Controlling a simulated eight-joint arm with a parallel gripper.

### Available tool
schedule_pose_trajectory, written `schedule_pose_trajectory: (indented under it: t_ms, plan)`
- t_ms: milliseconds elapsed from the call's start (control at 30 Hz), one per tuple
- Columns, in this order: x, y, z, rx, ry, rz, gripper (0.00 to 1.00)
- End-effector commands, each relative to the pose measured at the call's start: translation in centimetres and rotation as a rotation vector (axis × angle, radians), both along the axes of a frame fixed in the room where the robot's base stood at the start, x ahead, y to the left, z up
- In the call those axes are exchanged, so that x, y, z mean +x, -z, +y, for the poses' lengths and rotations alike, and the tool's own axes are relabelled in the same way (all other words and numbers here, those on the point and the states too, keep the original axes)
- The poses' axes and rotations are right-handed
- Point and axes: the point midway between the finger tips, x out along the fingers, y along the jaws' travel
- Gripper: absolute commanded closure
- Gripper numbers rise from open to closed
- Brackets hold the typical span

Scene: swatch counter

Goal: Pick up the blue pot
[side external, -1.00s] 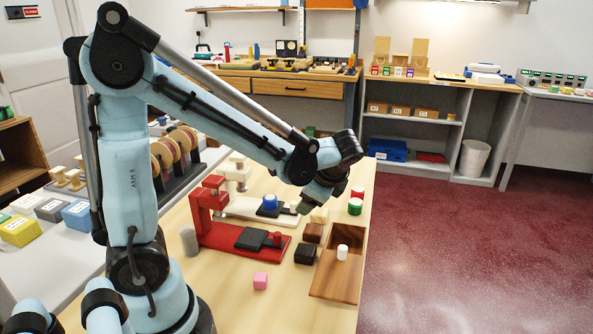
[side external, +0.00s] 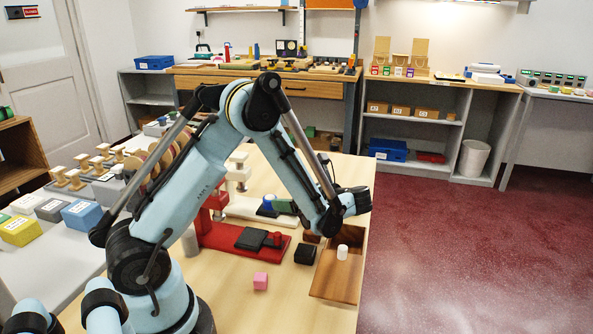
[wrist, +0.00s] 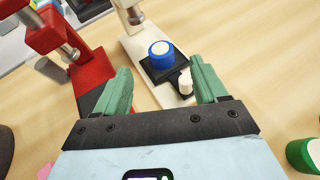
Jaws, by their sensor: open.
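The blue pot (wrist: 160,54), with a white top, stands on a black square plate on the white press (wrist: 180,99). In the wrist view my gripper (wrist: 160,70) is open and empty. Its two fingers are spread left and right, with the pot ahead and roughly centred between them in the picture. I cannot tell that either finger touches it.
A short white peg (wrist: 186,83) stands just before the plate. The red press (side external: 238,244) is close by on the left. A green pot (wrist: 305,155) stands at lower right in the wrist view. A black block (side external: 305,254), wooden tray (side external: 332,286) and pink cube (side external: 260,281) are nearer.

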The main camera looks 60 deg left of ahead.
Motion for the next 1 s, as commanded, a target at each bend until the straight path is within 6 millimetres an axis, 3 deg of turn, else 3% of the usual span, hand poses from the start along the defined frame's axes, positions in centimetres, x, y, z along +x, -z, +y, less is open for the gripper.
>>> schedule_pose_trajectory:
  t_ms: [633, 933, 1000]
  plan:
    - [-2.0, 2.9, 6.0, 0.0, -0.002, -0.001, 0.28]
    - [-2.1, 3.1, 6.4, -0.001, 0.001, -0.001, 0.28]
    - [-2.1, 3.1, 6.3, -0.001, 0.001, -0.001, 0.39]
